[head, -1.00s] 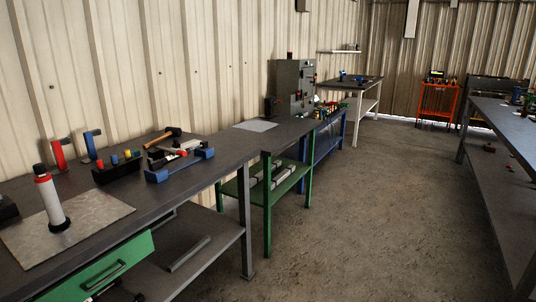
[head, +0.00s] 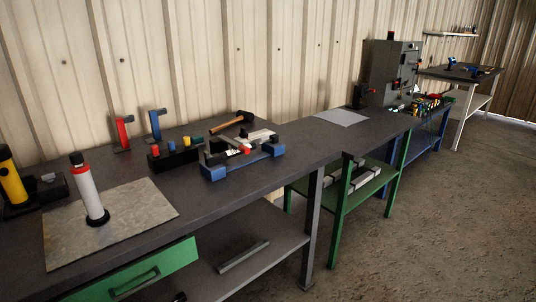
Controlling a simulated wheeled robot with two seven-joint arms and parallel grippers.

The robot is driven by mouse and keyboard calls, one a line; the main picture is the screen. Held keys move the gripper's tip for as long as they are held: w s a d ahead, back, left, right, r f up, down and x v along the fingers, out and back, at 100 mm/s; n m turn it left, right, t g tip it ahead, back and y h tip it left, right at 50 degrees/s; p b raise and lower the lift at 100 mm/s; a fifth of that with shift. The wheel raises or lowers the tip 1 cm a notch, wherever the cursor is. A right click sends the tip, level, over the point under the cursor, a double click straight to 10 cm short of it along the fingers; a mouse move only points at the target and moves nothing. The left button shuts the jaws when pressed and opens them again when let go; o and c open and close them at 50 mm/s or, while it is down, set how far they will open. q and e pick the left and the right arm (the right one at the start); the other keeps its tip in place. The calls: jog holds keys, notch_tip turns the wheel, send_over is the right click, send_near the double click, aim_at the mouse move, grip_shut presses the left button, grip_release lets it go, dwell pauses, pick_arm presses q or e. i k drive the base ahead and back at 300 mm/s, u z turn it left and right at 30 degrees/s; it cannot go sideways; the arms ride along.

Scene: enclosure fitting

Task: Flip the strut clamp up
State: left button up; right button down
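I cannot tell for sure which part is the strut clamp. A white upright cylinder (head: 88,192) with a red band, a black top and a black foot stands on a grey metal plate (head: 135,211) on the near workbench (head: 205,205). A blue-ended fixture (head: 243,163) with red and grey parts lies to its right. A red bracket (head: 122,133) and a blue bracket (head: 155,125) stand upright near the wall. Neither of my grippers shows in the head view.
A black block (head: 176,158) with coloured knobs and a hammer (head: 230,123) lie on the bench. A yellow-and-black tool (head: 14,184) is at the left edge. A grey cabinet (head: 391,72) stands further back. The concrete floor (head: 440,220) at right is clear.

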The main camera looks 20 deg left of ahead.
aim_at(246, 150)
jog(key=u, duration=0.55)
jog(key=i, duration=0.95)
jog(key=u, duration=0.85)
